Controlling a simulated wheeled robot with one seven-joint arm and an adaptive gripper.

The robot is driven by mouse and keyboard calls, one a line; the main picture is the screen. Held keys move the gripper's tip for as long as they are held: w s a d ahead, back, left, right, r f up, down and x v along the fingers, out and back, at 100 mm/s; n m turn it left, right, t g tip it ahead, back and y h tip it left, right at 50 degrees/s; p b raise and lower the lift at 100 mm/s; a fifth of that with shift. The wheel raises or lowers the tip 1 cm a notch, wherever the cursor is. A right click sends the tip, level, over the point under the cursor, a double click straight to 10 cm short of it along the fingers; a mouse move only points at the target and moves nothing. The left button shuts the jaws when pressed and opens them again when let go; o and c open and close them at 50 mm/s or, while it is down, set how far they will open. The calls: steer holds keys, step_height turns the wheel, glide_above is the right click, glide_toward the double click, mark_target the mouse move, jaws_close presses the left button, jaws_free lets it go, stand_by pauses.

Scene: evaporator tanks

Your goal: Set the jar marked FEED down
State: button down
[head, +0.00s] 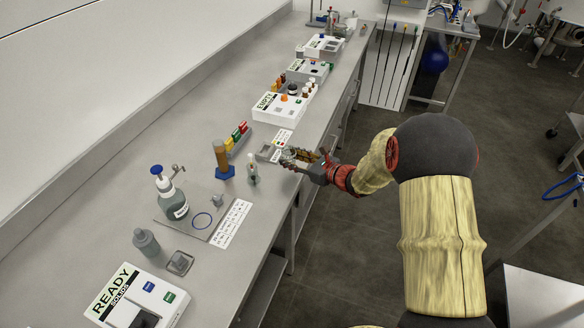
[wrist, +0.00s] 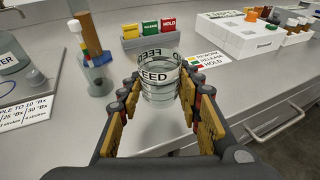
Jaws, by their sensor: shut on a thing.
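The clear glass jar marked FEED (wrist: 160,80) stands upright between the fingers of my gripper (wrist: 159,95) in the wrist view. The gripper is shut on it from both sides. The jar looks empty. In the head view the jar (head: 287,155) is small, at the tips of my gripper (head: 297,160), over the bench's front part. I cannot tell whether its base touches the bench.
A rack with yellow, green and red tags (wrist: 150,34) stands behind the jar. A label card (wrist: 207,60) lies to the right. A clear cylinder (wrist: 95,75) and a blue-based brown column (head: 222,158) stand left. A white EMPTY box (head: 283,105) is farther back.

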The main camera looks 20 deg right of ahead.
steer(key=shift+w+f+b, duration=0.2)
steer(key=shift+f+b, duration=0.6)
steer(key=shift+f, duration=0.9)
steer(key=shift+f, duration=0.1)
steer(key=shift+f, duration=0.15)
steer(key=c, duration=1.3)
jaws_free()
steer(key=shift+c, duration=0.2)
steer(key=shift+o, duration=0.5)
steer(key=shift+r, duration=0.2)
